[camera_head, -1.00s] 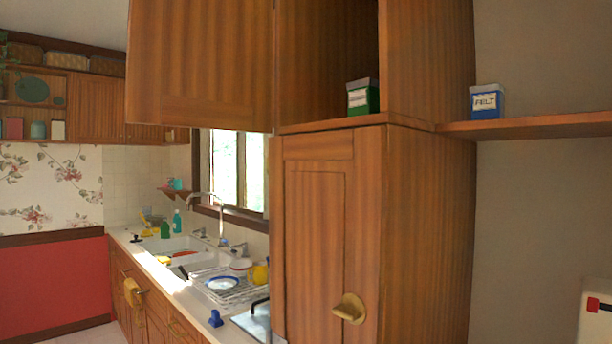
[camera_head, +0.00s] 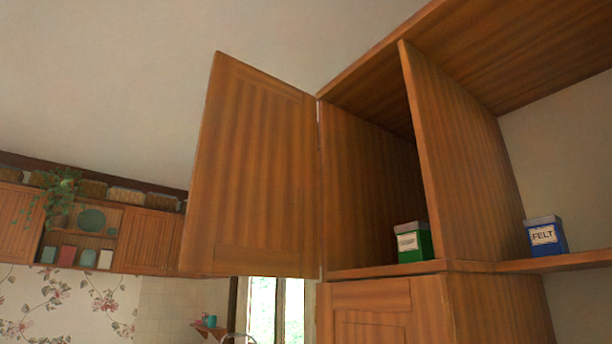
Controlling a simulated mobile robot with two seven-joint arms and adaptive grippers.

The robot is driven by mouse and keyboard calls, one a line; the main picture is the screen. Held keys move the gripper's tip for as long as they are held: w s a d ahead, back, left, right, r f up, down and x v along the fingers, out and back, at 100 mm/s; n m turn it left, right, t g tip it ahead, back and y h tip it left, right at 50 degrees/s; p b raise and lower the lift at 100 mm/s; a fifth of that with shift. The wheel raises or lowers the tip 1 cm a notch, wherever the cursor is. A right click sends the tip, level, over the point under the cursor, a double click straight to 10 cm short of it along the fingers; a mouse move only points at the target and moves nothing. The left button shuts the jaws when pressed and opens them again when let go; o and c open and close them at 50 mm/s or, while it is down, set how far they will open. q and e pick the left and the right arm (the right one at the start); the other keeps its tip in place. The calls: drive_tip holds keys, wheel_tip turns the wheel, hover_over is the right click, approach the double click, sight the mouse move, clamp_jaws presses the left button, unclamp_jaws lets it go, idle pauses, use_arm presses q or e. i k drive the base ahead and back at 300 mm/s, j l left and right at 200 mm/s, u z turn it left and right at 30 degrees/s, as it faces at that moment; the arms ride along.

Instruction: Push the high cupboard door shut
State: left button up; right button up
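The high cupboard door (camera_head: 258,170) is a striped brown wooden panel. It stands wide open, swung out to the left from its hinge edge beside the cupboard opening. The high cupboard (camera_head: 365,180) is open at the front, and its dark inside shows. A green box with a pale label and grey lid (camera_head: 413,243) stands on the cupboard floor at the right of the opening. Neither of my grippers is in view, so their state is hidden.
A blue box labelled FELT (camera_head: 545,235) stands on a side shelf (camera_head: 580,261) right of the cupboard. A lower cupboard door (camera_head: 370,312) is shut beneath. A window (camera_head: 272,308) and wall shelves with a plant (camera_head: 62,195) are at the left. Free air lies before the door.

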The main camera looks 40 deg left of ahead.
sight(252, 208)
drive_tip(key=j+z, duration=0.3)
drive_tip(key=j, duration=0.15)
drive_tip(key=k+j+z, duration=0.1)
drive_tip(key=j+z, duration=0.2)
drive_tip(key=k+j+z, duration=0.1)
drive_tip(key=j, duration=0.3)
drive_tip(key=k+j, duration=0.1)
drive_tip(key=j, duration=0.3)
drive_tip(key=k+j+z, duration=0.15)
drive_tip(key=j, duration=0.25)
drive_tip(key=k+j, duration=0.1)
drive_tip(key=j, duration=0.3)
drive_tip(key=k+j+z, duration=0.15)
drive_tip(key=j, duration=0.2)
